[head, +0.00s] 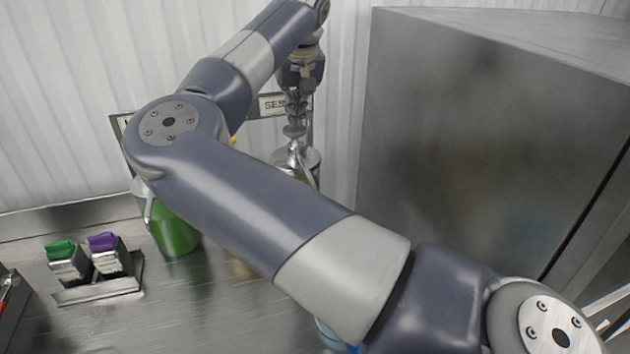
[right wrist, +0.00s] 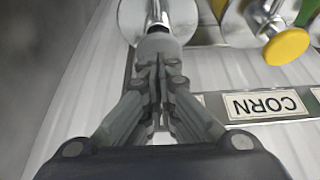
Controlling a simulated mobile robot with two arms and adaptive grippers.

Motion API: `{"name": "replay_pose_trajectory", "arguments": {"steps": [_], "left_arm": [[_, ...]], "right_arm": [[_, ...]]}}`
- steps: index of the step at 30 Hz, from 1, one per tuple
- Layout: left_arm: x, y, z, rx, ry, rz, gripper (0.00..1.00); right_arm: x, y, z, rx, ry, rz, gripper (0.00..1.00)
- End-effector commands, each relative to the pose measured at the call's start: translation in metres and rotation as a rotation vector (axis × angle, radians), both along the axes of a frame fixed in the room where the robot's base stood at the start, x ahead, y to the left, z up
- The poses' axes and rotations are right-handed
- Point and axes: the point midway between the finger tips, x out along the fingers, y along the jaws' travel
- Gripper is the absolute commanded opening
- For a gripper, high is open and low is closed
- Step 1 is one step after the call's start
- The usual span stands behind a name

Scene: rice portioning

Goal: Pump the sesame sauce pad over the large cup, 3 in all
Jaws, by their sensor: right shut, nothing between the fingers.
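My right gripper (head: 295,128) points down, shut and empty, above the sesame dispenser's metal top (head: 298,160) at the back, beside a sign reading "SES" (head: 271,104). In the right wrist view the shut fingers (right wrist: 158,65) are at the grey pump pad (right wrist: 158,43), with the round metal lid (right wrist: 130,18) beyond. Whether they touch the pad I cannot tell. My arm hides most of the dispenser's body and the counter in front of it. I cannot make out the large cup. My left gripper is not in view.
A green container (head: 176,235) stands left of my arm. A metal holder (head: 100,293) with green and purple-topped items is farther left. A large metal cabinet (head: 480,130) bounds the right. A yellow pump pad (right wrist: 287,46) is near the "CORN" sign (right wrist: 265,106). A blue item (head: 332,335) is mostly hidden.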

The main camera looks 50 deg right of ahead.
Motion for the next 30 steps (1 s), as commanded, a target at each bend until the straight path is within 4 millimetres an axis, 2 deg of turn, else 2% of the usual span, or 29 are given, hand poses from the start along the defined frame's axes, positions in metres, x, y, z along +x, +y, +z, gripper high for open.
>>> {"name": "replay_pose_trajectory", "arguments": {"steps": [5,20,30], "left_arm": [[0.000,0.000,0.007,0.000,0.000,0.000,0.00],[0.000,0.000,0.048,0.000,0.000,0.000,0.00],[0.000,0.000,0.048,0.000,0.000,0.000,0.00]], "right_arm": [[0.000,0.000,0.009,0.000,-0.001,0.000,0.00],[0.000,0.000,0.059,0.000,-0.001,0.000,0.00],[0.000,0.000,0.060,0.000,0.000,0.000,0.00]]}}
